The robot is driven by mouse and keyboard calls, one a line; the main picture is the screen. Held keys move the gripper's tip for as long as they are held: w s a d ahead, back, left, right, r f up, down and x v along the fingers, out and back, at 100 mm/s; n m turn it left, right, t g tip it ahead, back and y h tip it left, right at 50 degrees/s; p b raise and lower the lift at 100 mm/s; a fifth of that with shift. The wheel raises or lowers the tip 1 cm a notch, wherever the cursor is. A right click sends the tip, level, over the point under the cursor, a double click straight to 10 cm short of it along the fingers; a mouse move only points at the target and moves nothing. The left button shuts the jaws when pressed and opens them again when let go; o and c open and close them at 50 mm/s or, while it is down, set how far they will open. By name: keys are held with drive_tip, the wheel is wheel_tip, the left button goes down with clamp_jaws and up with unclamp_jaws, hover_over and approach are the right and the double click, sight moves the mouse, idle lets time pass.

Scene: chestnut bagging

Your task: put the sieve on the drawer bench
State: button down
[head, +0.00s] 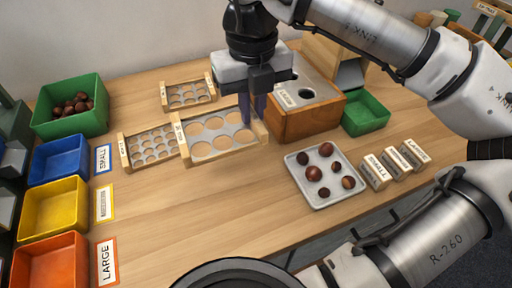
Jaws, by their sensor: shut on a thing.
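My gripper (252,110) points down and is shut on the right end of a wooden-framed sieve (180,137) with large round holes. The sieve is roughly level over the table; I cannot tell whether it touches the surface. A sieve with smaller holes (126,152) lies just left of it, partly covered by its frame. Another sieve (163,98) lies farther back. A wooden box with a metal top and a round hole (300,124), possibly the drawer bench, stands right of my gripper, its left part hidden behind it.
A green bin with chestnuts (70,122) and blue (60,171), yellow (55,208) and orange (50,264) bins line the left. A tray of chestnuts (318,194), labelled blocks (395,162) and a small green bin (366,123) are right. The front middle table is clear.

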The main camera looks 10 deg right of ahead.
sight(253, 163)
wheel_tip(253, 163, down, 11)
drive_tip(key=shift+f+b, duration=0.2)
drive_tip(key=shift+b, duration=0.35)
drive_tip(key=shift+f, duration=0.1)
drive_tip(key=c, duration=1.9)
unclamp_jaws()
drive_tip(key=o, duration=0.4)
drive_tip(key=shift+o, duration=0.2)
wheel_tip(253, 163, up, 12)
drive_tip(key=shift+r+p, duration=0.2)
drive_tip(key=shift+p, duration=0.55)
